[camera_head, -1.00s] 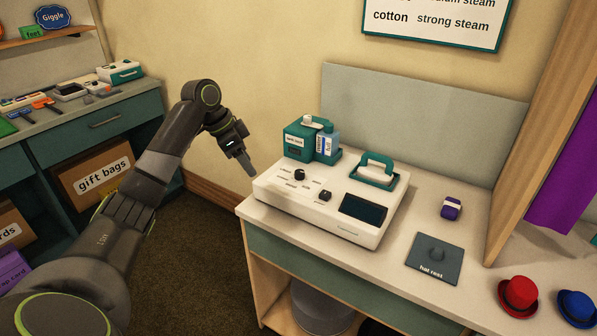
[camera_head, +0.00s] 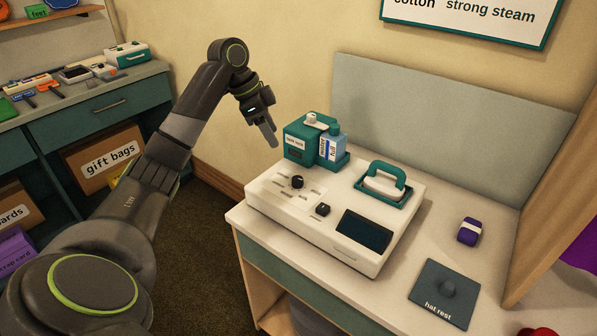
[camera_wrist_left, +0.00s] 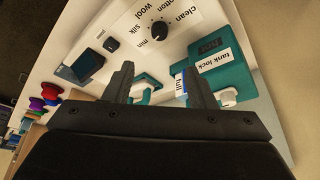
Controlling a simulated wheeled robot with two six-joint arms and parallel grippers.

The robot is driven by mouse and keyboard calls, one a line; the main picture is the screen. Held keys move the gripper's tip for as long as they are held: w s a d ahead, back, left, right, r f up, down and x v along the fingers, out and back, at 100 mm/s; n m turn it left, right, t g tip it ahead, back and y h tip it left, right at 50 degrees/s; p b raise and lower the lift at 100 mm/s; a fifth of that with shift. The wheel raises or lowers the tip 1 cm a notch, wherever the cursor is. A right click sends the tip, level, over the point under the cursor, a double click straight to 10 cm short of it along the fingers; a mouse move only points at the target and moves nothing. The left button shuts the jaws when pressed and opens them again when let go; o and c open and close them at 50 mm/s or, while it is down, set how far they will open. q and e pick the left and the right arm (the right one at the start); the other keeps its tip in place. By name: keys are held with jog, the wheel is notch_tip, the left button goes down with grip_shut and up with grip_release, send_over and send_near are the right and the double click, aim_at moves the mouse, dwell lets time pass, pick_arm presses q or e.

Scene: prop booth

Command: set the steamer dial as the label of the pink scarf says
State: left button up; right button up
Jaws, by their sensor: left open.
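The white steamer (camera_head: 340,224) stands on the table. Its black dial (camera_head: 298,182) is on the left of the top face, with small labels around it. In the wrist view the dial (camera_wrist_left: 160,29) has labels reading min, silk, wool, a partly cut "…otton" and clean; where its pointer stands is hard to tell. My left gripper (camera_head: 268,134) is in the air to the upper left of the dial, clear of the steamer. In the wrist view its two fingers (camera_wrist_left: 162,88) are apart with nothing held. No pink scarf shows. My right gripper is out of view.
A teal-handled iron (camera_head: 383,184) rests on the steamer. A second knob (camera_head: 322,209) is nearby. A wall sign (camera_head: 470,12) is partly cut off, showing "cotton strong steam".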

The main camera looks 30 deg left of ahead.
pick_arm(q)
send_near(297, 178)
jog(key=p+x, duration=0.1)
jog(key=x, duration=0.7)
jog(key=shift+s, duration=0.1)
jog(key=shift+d+f, duration=0.15)
jog(key=shift+f, duration=0.25)
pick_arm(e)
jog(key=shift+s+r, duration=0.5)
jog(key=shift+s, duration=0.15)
pick_arm(q)
jog(key=c, duration=1)
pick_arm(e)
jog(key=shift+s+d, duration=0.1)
